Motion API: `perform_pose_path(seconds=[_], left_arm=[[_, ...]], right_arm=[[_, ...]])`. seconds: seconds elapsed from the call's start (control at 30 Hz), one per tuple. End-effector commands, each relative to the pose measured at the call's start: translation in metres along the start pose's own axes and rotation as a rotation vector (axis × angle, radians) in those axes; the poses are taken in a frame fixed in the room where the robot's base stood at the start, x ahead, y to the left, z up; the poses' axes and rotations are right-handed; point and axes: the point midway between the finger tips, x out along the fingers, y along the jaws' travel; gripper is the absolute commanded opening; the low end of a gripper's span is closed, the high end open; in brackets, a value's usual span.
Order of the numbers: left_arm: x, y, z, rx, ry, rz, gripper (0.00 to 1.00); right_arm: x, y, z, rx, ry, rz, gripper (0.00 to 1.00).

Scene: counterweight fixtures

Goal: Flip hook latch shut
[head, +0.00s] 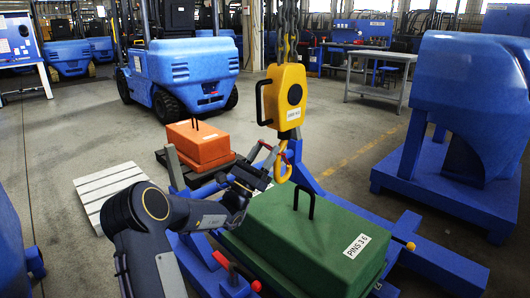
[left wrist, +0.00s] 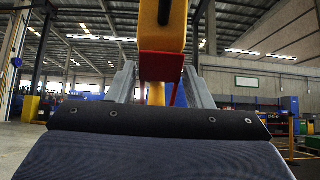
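A yellow hook block (head: 285,97), with a side handle, hangs from chains above the green counterweight (head: 310,240). Its yellow hook (head: 285,175) hangs below the block, with a red latch (head: 278,163) at its throat. My left gripper (head: 269,160) is beside the latch on its left side. In the left wrist view the two grey fingers of the left gripper (left wrist: 162,90) stand apart, with the red latch (left wrist: 160,66) and yellow hook (left wrist: 157,95) showing between and beyond them. Contact cannot be told. How far the latch stands from the hook tip is unclear. My right gripper is out of view.
The green weight, labelled PINS 3.6, sits in a blue frame (head: 450,262) with red and yellow handles. An orange weight (head: 198,145) lies behind on a dark pallet, near a white pallet (head: 100,190). A blue machine (head: 475,100) stands right. The floor between is open.

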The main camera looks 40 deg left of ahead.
Motion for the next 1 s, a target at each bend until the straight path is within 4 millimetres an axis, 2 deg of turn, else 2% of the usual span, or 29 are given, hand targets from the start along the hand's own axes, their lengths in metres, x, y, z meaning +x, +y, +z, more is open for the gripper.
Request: perform_pose_path(seconds=[0.03,0.1,0.43,0.8,1.0], left_arm=[[0.0,0.0,0.0,0.0,0.001,0.0,0.54],[0.0,0.0,0.0,0.0,0.001,0.0,0.62],[-0.004,0.0,0.0,0.0,0.002,0.0,0.62],[-0.062,0.001,0.0,-0.001,0.005,0.003,0.62],[-0.078,0.0,0.0,-0.001,0.001,0.001,0.62]], right_arm=[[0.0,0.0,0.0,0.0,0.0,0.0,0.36],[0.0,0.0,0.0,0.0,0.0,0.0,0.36],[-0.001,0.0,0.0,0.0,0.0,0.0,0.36],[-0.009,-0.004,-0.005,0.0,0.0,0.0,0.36],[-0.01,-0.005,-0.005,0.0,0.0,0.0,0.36]])
